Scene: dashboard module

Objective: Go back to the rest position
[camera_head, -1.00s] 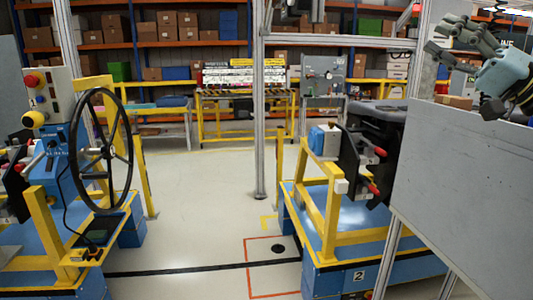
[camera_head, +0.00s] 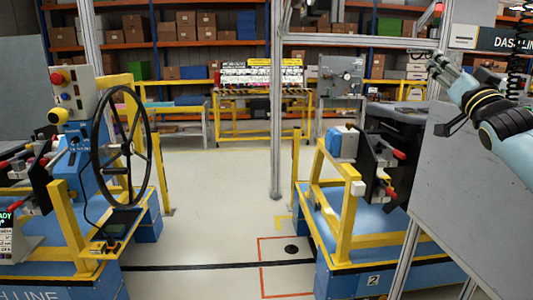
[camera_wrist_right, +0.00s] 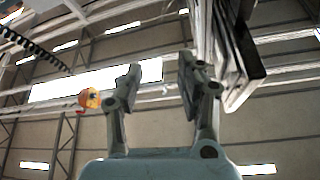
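My right gripper (camera_head: 440,95) is raised at the upper right of the head view, beside the top of a large grey panel. Its arm comes in from the right edge. In the right wrist view the two fingers (camera_wrist_right: 160,68) stand apart with nothing between them, against the ceiling. My left gripper is not in the head view.
A grey panel (camera_head: 470,170) fills the right side, close to my right arm. Yellow-framed stations stand left, with a black steering wheel (camera_head: 121,147), and right (camera_head: 345,215). Clear floor (camera_head: 215,220) lies between them. A grey post (camera_head: 276,120) stands mid-view. A coiled cable (camera_wrist_right: 35,50) hangs overhead.

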